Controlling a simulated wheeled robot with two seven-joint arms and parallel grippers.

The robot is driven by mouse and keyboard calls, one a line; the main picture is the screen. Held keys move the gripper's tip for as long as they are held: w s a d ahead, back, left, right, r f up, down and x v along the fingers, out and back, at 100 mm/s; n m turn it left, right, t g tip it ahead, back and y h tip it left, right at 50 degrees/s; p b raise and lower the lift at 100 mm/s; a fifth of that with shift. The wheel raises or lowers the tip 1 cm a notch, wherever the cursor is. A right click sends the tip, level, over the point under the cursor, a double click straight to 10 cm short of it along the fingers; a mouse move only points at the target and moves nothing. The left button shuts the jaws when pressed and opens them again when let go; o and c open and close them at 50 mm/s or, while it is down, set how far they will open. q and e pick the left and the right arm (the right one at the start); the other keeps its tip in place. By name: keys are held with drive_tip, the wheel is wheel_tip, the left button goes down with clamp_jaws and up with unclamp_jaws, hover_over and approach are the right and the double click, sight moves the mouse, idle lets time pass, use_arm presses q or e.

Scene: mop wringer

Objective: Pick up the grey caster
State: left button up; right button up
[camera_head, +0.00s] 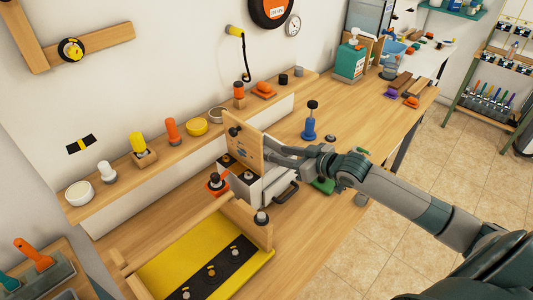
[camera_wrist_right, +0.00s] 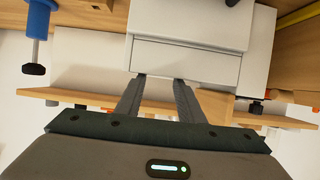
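I cannot pick out the grey caster with certainty. My right gripper (camera_head: 268,144) is beside an upright wooden board (camera_head: 243,146) and a white box with a dark handle (camera_head: 272,187). In the right wrist view the two fingers (camera_wrist_right: 160,80) are spread with nothing between them. Their tips are close to the white box (camera_wrist_right: 190,52); contact is unclear. My left gripper is not in view.
A blue clamp-like piece with a black knob (camera_head: 308,127) stands behind my right gripper. A green piece (camera_head: 323,185) lies partly under my arm. A yellow panel in a wooden frame (camera_head: 170,270) is at the front left. The table behind the blue piece is fairly clear.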

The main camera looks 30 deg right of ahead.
sight(267, 151)
drive_tip(key=shift+w, duration=0.1)
drive_tip(key=shift+w+a+f+p, duration=0.2)
drive_tip(key=shift+w+p, duration=0.1)
drive_tip(key=shift+w, duration=0.25)
drive_tip(key=p+x, duration=0.1)
drive_tip(key=x, duration=0.2)
drive_tip(key=shift+w, duration=0.15)
drive_tip(key=shift+w+a+f, duration=0.25)
drive_tip(key=shift+w+f, duration=0.15)
drive_tip(key=shift+w, duration=0.05)
drive_tip(key=shift+c, duration=0.7)
drive_tip(key=c, duration=0.7)
